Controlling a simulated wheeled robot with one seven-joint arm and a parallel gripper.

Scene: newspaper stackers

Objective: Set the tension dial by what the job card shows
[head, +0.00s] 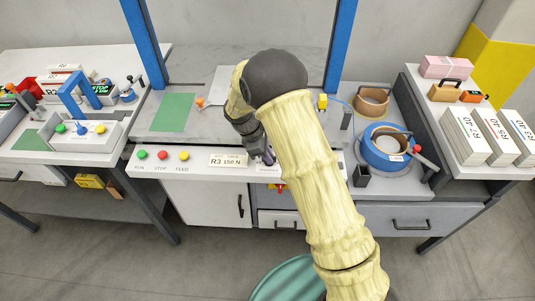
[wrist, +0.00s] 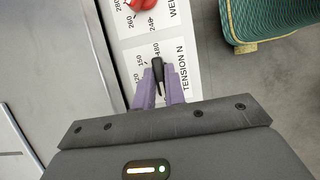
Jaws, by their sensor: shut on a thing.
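The job card (head: 228,160) on the front panel reads R3 150 N. In the wrist view the tension dial has a white scale plate (wrist: 182,60) marked TENSION N, with 120, 150 and 180 legible. Its black pointer knob (wrist: 157,66) sits between my gripper's purple fingers (wrist: 159,82), its tip close to the 180 mark. My gripper is shut on this knob. In the head view my gripper (head: 267,156) is at the front panel just right of the card, and my arm hides most of the dial.
A second dial with a red knob (wrist: 143,4) adjoins the tension scale, marked 240 to 280. Green, red and yellow buttons (head: 163,155) sit left of the card. A green rounded object (wrist: 262,20) lies beyond the panel edge.

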